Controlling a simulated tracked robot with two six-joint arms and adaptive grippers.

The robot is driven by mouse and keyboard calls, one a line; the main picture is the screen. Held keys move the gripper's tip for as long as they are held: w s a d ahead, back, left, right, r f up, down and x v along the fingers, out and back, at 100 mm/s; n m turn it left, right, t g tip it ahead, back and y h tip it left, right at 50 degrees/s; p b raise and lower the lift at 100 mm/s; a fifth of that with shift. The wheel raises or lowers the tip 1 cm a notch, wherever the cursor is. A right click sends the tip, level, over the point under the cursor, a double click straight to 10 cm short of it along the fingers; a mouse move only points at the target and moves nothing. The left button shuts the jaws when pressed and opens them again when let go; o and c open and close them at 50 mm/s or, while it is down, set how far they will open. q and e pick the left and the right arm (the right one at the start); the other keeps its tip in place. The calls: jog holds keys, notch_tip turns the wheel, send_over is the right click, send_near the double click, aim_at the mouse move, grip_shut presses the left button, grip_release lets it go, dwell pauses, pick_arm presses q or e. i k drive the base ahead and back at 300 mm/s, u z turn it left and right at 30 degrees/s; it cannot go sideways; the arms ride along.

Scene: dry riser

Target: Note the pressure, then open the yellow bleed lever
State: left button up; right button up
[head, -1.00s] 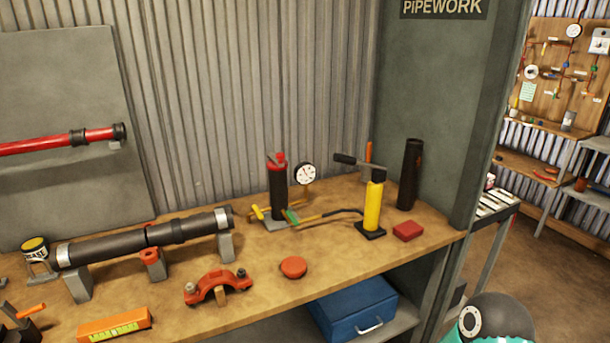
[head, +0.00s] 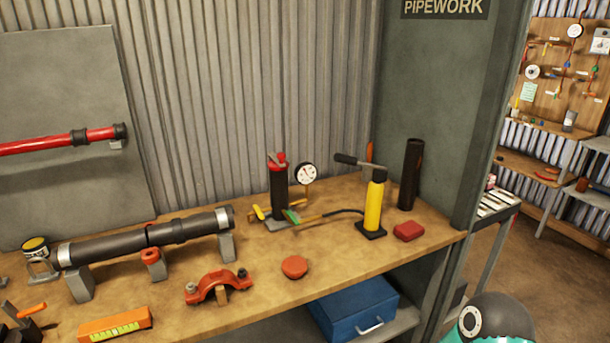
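The pressure gauge (head: 306,173) has a round white face and stands on a stem behind the bench's middle. Its reading is too small to tell. A black cylinder with a red top (head: 278,188) stands just left of it. The yellow bleed lever (head: 258,213) sticks out low at the left of that cylinder's base. A green-ended lever (head: 291,216) sits at the right of the base. A hose runs from there to the yellow hand pump (head: 373,205) with its dark handle. Neither gripper is in view; only a teal and dark part of mine shows at the lower right.
A dark tube (head: 410,175) stands at right. A blue toolbox (head: 355,308) sits below.

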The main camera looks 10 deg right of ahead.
aim_at(255, 208)
jog(key=u, duration=1.15)
jog(key=i, duration=0.15)
jog(key=z, duration=2.8)
jog(key=k, duration=1.45)
jog(key=u, duration=0.45)
jog(key=i, duration=1)
jog(key=u, duration=0.1)
